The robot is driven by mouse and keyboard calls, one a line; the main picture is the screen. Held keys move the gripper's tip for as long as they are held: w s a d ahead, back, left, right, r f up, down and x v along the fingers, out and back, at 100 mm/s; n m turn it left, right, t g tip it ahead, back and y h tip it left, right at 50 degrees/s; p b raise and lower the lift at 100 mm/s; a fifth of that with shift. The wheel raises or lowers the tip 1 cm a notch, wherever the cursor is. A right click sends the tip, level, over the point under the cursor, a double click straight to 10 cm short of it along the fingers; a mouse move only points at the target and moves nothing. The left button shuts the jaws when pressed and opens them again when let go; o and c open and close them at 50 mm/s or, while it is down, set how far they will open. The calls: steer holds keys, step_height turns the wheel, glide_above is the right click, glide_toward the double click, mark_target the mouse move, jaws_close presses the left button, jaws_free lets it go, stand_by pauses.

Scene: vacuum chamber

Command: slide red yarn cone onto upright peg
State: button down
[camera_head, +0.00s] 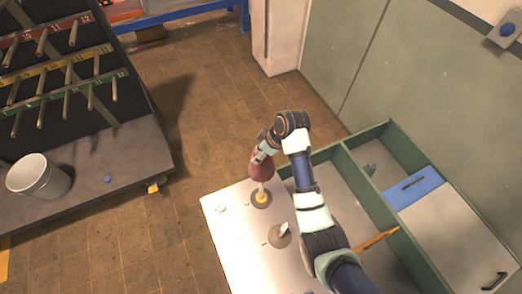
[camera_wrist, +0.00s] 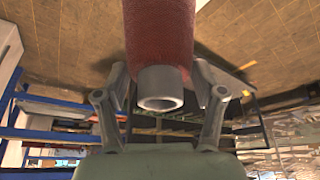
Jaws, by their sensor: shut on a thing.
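My gripper (camera_head: 263,155) is shut on the red yarn cone (camera_head: 260,170) above the white bench. In the wrist view, the two fingers (camera_wrist: 160,90) press on either side of the red cone (camera_wrist: 160,35), near its grey hollow tube end (camera_wrist: 161,88). An upright peg (camera_head: 261,188) rises from a round dark base with a yellow centre (camera_head: 262,199), directly below the cone in the head view. I cannot tell whether the peg's tip is inside the cone or just below it. A second, pale peg (camera_head: 283,229) stands on another round base nearer the camera.
A green-edged divided bin (camera_head: 345,160) with a blue piece (camera_head: 413,187) adjoins the bench on the right. A dark rack with rows of pegs (camera_head: 65,75) and a bucket (camera_head: 38,177) stand at left. Open floor lies between rack and bench.

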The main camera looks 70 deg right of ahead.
steer(key=shift+r+p, duration=0.2)
steer(key=shift+p, duration=0.1)
step_height(320, 180, down, 6)
steer(key=b, duration=0.3)
steer(key=shift+p, duration=0.6)
stand_by(1.3)
steer(key=shift+f, duration=0.2)
step_height(320, 180, down, 5)
steer(key=b, duration=0.3)
steer(key=shift+r, duration=0.15)
stand_by(0.8)
steer(key=shift+p, duration=0.6)
stand_by(1.2)
